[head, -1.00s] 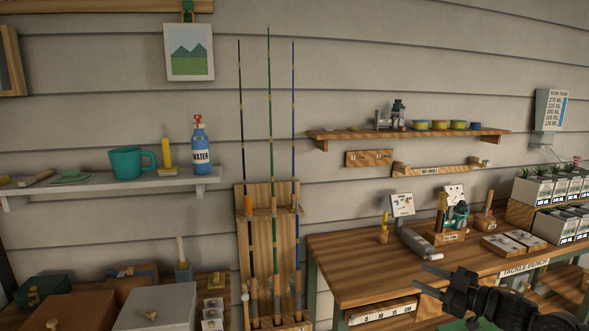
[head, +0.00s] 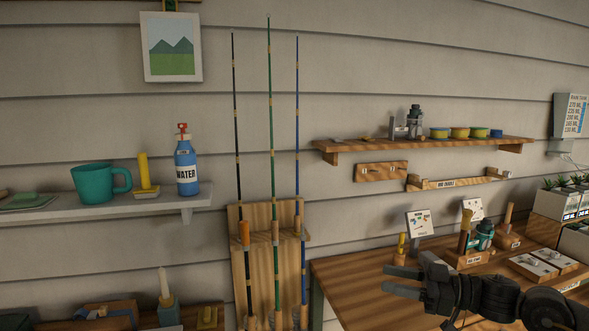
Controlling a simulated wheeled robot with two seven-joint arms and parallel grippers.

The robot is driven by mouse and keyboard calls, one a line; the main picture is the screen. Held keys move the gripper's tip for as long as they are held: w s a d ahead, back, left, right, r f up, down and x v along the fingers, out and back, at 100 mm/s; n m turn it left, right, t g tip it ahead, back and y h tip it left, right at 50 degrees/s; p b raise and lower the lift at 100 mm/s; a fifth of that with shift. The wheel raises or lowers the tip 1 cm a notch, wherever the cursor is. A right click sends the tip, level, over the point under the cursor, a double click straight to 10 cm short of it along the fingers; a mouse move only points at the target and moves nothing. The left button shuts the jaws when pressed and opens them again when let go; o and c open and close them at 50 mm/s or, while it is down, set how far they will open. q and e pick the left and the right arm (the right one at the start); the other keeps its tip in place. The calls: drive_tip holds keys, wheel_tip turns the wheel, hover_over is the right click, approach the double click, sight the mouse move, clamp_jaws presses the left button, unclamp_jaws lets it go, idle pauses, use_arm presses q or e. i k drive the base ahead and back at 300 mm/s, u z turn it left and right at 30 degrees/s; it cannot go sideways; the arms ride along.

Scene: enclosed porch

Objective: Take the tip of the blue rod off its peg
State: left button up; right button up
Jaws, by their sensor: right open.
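The blue rod (head: 298,130) stands upright as the rightmost of three rods in a wooden rack (head: 261,212) against the wall. Its thin tip points up along the siding, and I cannot make out a peg at it. Its lower part passes the rack's ledge, and its foot is near the bottom edge of the picture. My right gripper (head: 388,282) is open and empty. In the picture it is over the tackle bench, right of the blue rod and apart from it, with its fingers pointing left. My left gripper is not in view.
A green rod (head: 270,100) and a black rod (head: 236,110) stand close left of the blue one. The wooden bench (head: 345,275) holds small stands and tools. A wall shelf (head: 430,146) is at right; another shelf (head: 100,207) with a mug and bottle is at left.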

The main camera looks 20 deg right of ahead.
sight(299, 315)
drive_tip(key=i, duration=0.95)
drive_tip(key=u, duration=0.05)
